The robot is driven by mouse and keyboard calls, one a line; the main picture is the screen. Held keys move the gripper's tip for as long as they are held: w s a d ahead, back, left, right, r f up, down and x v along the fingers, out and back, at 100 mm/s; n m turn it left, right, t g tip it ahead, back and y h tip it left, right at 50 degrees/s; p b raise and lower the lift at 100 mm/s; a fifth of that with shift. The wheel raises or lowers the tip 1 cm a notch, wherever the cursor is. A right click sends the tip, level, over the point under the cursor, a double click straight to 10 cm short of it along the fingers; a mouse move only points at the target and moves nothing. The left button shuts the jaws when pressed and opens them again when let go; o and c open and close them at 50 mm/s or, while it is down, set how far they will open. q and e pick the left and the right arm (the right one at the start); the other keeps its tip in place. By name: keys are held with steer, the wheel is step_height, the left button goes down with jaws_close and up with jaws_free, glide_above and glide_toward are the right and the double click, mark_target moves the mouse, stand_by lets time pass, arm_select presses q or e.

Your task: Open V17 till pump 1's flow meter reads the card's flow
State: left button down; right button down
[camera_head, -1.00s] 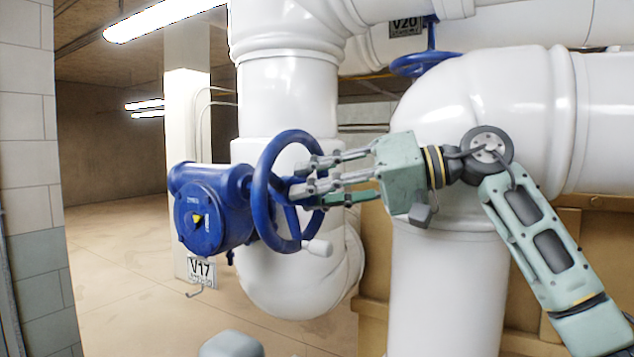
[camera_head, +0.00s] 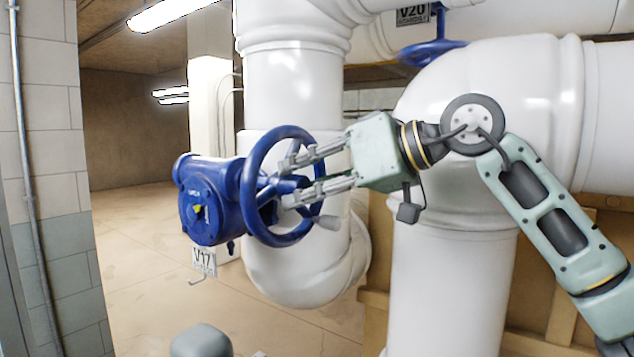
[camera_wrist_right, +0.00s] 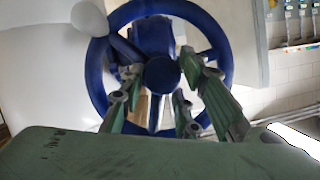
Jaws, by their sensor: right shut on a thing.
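The V17 valve has a blue handwheel (camera_head: 247,195) on a blue gearbox (camera_head: 205,232) with a small yellow pointer (camera_head: 199,210) on its face. In the right wrist view the wheel's rim (camera_wrist_right: 97,70) surrounds the fingers, which sit on both sides of the round hub (camera_wrist_right: 162,75). My left gripper, pump 1's flow meter and the card are not visible.
A large white pipe (camera_head: 295,95) stands behind the wheel, and a thick white elbow (camera_head: 450,85) rises behind my right arm. Another blue handwheel (camera_head: 432,50) with a V20 tag (camera_head: 412,15) is above. Open floor (camera_head: 140,235) lies left of the valve.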

steer(key=shift+f, duration=0.4)
steer(key=c, duration=1.7)
jaws_free()
steer(key=o, duration=0.3)
steer(key=shift+w+r, duration=0.15)
steer(key=shift+d+r, duration=0.15)
steer(key=shift+d, duration=0.05)
steer(key=v, duration=1.1)
steer(key=shift+s+d, duration=0.25)
